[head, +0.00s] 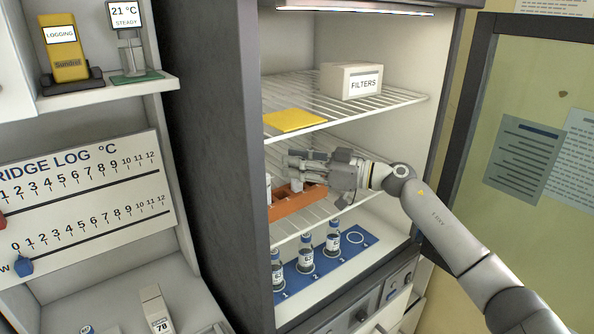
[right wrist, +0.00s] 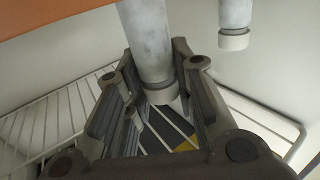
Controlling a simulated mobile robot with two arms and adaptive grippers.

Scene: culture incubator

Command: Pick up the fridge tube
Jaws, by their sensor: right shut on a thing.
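The fridge tube, a pale grey cylinder with a white cap, stands between my fingers in the right wrist view (right wrist: 146,40). In the head view only a small pale part of it (head: 297,185) shows under the gripper. My right gripper (head: 305,165) is inside the open fridge at the middle shelf, shut on this tube. Its fingers also show around the tube in the right wrist view (right wrist: 153,62). The orange rack (head: 292,203) lies just below the gripper. Whether the tube's lower end is still in the rack is hidden. My left gripper is not in view.
A second tube (right wrist: 234,18) stands beside the held one. Above are a yellow slab (head: 294,121) and a FILTERS box (head: 350,82) on the upper wire shelf. Several vials stand on a blue numbered mat (head: 340,262) below. The open door (head: 540,150) is at right.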

